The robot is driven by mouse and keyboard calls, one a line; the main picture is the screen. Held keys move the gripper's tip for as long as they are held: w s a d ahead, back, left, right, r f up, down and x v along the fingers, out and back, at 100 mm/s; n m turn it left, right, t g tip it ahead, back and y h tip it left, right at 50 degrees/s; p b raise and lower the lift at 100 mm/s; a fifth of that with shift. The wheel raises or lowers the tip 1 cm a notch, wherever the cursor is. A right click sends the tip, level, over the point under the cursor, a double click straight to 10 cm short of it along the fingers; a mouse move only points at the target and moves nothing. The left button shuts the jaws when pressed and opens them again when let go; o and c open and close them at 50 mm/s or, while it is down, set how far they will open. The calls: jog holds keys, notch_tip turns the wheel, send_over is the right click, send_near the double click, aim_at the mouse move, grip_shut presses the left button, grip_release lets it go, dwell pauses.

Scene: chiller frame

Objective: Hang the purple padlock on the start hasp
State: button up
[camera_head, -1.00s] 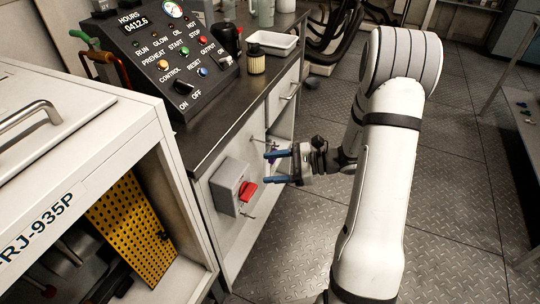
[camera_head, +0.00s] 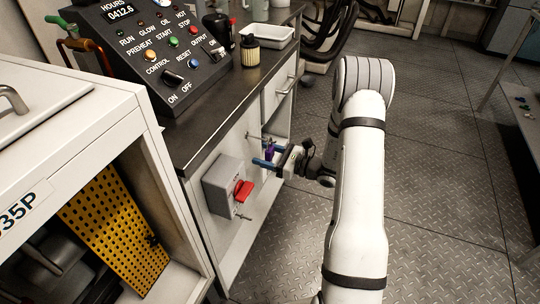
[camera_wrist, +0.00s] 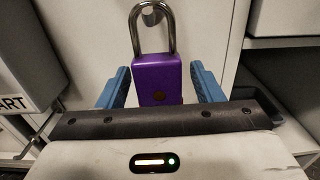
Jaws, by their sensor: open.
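The purple padlock (camera_wrist: 158,78) stands upright between the two blue fingers of my gripper (camera_wrist: 160,88) in the wrist view. Its steel shackle points up, and a metal hook or peg (camera_wrist: 152,17) on the pale panel shows inside the shackle loop. My gripper is open, with a small gap visible on each side of the padlock. In the head view the padlock (camera_head: 269,153) is a small purple patch between the fingers of my gripper (camera_head: 265,153). A label ending in "ART" (camera_wrist: 14,103) is at the left of the wrist view; I cannot clearly make out the start hasp.
A grey switch box (camera_head: 217,186) with a red handle (camera_head: 243,190) is on the cabinet front, left of my gripper. The dark counter (camera_head: 200,135) is above. An open cabinet with a yellow perforated panel (camera_head: 115,235) stands at left.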

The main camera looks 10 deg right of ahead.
jog(key=shift+w+a, duration=0.25)
jog(key=shift+a, duration=0.05)
jog(key=shift+c, duration=0.2)
jog(key=c, duration=1.1)
